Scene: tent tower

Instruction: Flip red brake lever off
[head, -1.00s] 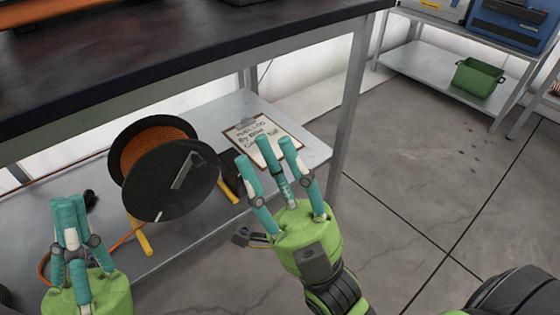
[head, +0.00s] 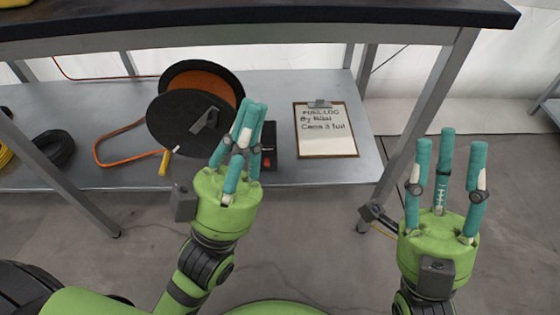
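A cable reel (head: 183,122) with black discs and orange cable stands on the metal lower shelf of the bench. A small black box (head: 269,140) with a red-orange part (head: 267,162) sits right of the reel. I cannot tell whether that part is the brake lever, and my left fingers partly cover the box. My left gripper (head: 252,108) has its fingers drawn together, empty, in front of the reel and box. My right gripper (head: 448,140) is open and empty, right of the bench leg and away from the reel.
The dark bench top (head: 300,14) overhangs the lower shelf (head: 300,84). A clipboard (head: 325,131) lies on the shelf right of the box. A bench leg (head: 425,110) stands between the clipboard and my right gripper. Black cable (head: 53,150) lies at the left.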

